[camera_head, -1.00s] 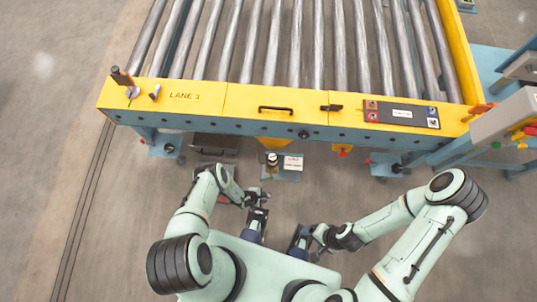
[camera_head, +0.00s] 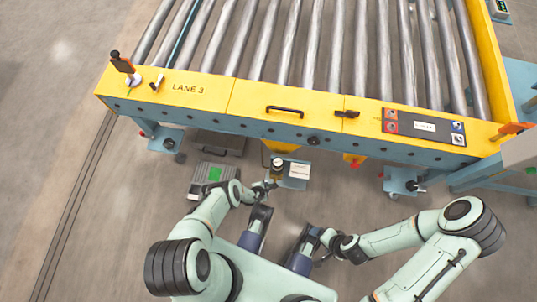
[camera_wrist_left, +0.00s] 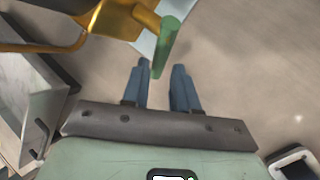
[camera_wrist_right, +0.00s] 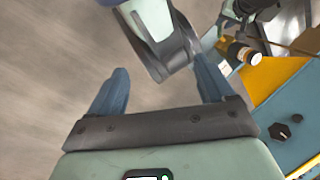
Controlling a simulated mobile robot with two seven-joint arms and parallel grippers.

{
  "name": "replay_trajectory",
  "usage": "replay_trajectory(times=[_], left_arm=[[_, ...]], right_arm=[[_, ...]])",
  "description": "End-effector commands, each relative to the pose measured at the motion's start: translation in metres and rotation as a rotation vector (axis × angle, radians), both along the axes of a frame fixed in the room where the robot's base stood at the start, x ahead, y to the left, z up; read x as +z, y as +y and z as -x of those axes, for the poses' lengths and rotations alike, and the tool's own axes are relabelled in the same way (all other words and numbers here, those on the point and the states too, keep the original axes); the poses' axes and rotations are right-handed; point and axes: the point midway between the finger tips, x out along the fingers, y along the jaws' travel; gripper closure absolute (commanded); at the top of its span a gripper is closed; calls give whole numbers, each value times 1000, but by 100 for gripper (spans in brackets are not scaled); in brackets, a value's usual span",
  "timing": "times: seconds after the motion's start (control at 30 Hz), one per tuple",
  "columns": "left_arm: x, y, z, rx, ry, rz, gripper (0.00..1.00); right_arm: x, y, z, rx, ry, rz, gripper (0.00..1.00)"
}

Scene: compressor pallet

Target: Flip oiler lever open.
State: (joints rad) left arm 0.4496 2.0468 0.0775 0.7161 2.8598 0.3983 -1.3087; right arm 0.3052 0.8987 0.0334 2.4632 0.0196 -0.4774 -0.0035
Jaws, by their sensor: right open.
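The oiler (camera_head: 277,167) shows as a small dark-and-pale bottle at the yellow bracket below the conveyor's front edge. A green lever (camera_wrist_left: 170,42) hangs beside yellow metalwork at the top of the left wrist view. My left gripper (camera_wrist_left: 160,88) is open, and the lever's lower end lies at the mouth between its blue fingers; I cannot tell whether they touch. In the head view my left gripper (camera_head: 266,187) is just below the oiler. My right gripper (camera_wrist_right: 158,85) is open, away from the oiler, with no task object between its fingers. The oiler's jar (camera_wrist_right: 242,53) shows in the right wrist view.
The roller conveyor's yellow front rail (camera_head: 205,93) spans the area above, with a black handle (camera_head: 285,109) and a button panel (camera_head: 423,126). A white label plate (camera_head: 299,171) is right of the oiler. Floor below is open.

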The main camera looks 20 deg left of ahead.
Motion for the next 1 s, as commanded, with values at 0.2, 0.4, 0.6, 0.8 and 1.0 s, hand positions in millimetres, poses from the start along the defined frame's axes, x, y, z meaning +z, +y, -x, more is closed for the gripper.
replay_trajectory(times=[0.2, 0.4, 0.6, 0.8, 1.0], left_arm=[[-24, -2, -14, -1, -1, 0, 72], [-34, -3, -21, -1, -2, 0, 72], [-35, -3, -23, -2, -1, 0, 72], [-35, -3, -23, -1, -2, 0, 75], [-35, -3, -23, -1, -2, 0, 100]], right_arm=[[-29, -17, -34, -38, -88, 44, 18], [-39, -26, -52, -57, -136, 67, 18], [-41, -28, -57, -63, -151, 73, 18], [-40, -28, -56, -63, -150, 73, 18], [-40, -28, -56, -63, -149, 72, 18]])
